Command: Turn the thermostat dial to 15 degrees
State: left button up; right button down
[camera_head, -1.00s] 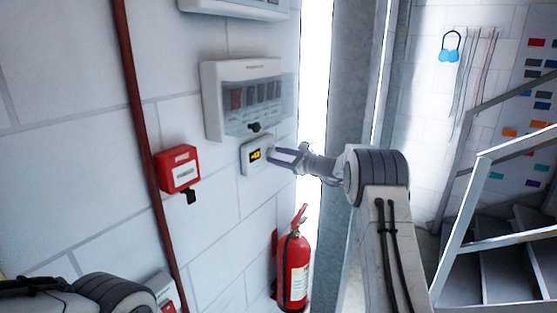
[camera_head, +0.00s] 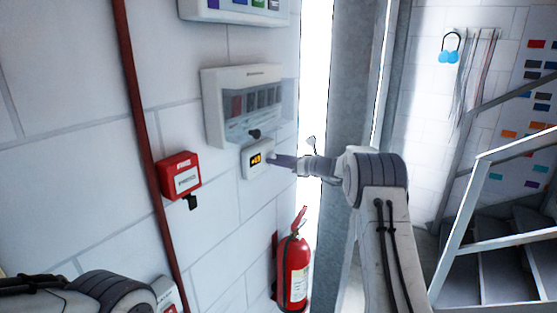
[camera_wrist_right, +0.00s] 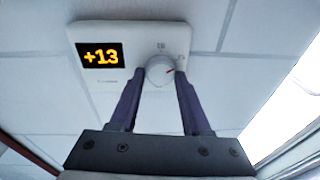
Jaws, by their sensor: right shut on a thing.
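The thermostat (camera_head: 257,171) is a small white box on the wall. It also shows in the right wrist view (camera_wrist_right: 135,42), where its display (camera_wrist_right: 100,56) reads +13 in orange digits.
A white panel box with a clear cover (camera_head: 243,105) is just above the thermostat. A red call point (camera_head: 180,175) is to the left, beside a dark red pipe (camera_head: 143,130). A red fire extinguisher (camera_head: 293,270) hangs below. A grey column (camera_head: 350,80) stands to the right.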

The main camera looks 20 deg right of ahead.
jog(key=shift+c, duration=1.8)
grip_release()
jog(key=b+v, duration=0.5)
jog(key=v, duration=0.5)
jog(key=shift+s+d+b, duration=0.15)
jog(key=shift+d+b, duration=0.05)
jog(key=shift+b, duration=0.1)
